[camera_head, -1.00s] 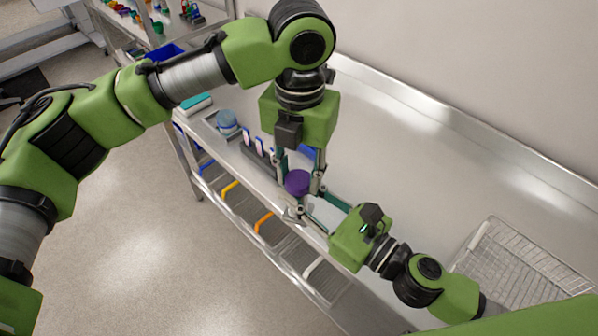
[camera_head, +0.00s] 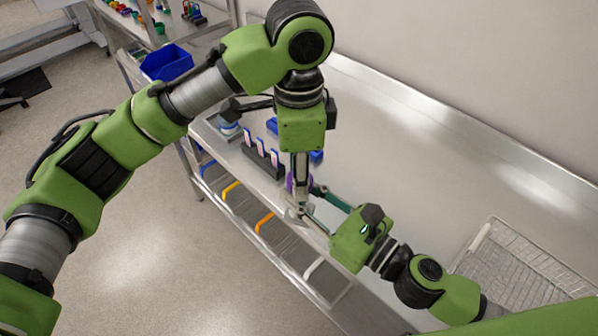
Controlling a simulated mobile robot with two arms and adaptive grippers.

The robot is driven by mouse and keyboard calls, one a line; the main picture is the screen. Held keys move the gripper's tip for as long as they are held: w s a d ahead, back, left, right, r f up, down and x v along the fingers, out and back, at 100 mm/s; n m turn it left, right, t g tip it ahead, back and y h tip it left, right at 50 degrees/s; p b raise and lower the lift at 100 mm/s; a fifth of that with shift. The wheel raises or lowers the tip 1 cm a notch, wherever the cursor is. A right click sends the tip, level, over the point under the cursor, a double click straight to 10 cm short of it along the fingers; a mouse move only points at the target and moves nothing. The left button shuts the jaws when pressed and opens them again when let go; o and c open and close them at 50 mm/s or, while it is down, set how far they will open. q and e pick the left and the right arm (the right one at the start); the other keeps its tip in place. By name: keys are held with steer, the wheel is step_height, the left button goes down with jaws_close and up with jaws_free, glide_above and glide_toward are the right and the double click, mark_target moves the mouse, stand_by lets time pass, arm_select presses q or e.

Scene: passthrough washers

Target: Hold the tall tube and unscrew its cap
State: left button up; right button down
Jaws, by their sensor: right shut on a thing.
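The purple cap (camera_head: 289,182) of the tall tube shows as a sliver behind a finger of my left gripper (camera_head: 300,185). My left gripper points straight down from above at the cap. Its fingers are seen edge-on, one in front of the other, so I cannot tell whether they grip the cap. My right gripper (camera_head: 306,204) reaches in from the lower right, just below the cap, and is shut on the tube. The tube's body is hidden by the grippers, and I cannot tell how far the cap is turned.
A dark rack with upright white-and-blue pieces (camera_head: 262,152) stands left of the grippers on the steel bench. Small blue items lie nearby. A wire basket (camera_head: 520,265) sits at the right. A blue bin (camera_head: 166,62) is at the far left.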

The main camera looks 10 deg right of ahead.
arm_select(q)
steer(key=n, duration=0.4)
steer(key=shift+r, duration=0.1)
steer(key=n, duration=0.9)
steer(key=shift+a+n, duration=0.1)
steer(key=shift+n, duration=0.3)
steer(key=n, duration=0.7)
steer(key=shift+n, duration=0.4)
steer(key=n, duration=0.3)
steer(key=shift+n, duration=0.4)
steer(key=n, duration=0.4)
steer(key=shift+s, duration=0.1)
steer(key=n, duration=0.4)
steer(key=shift+n, duration=0.4)
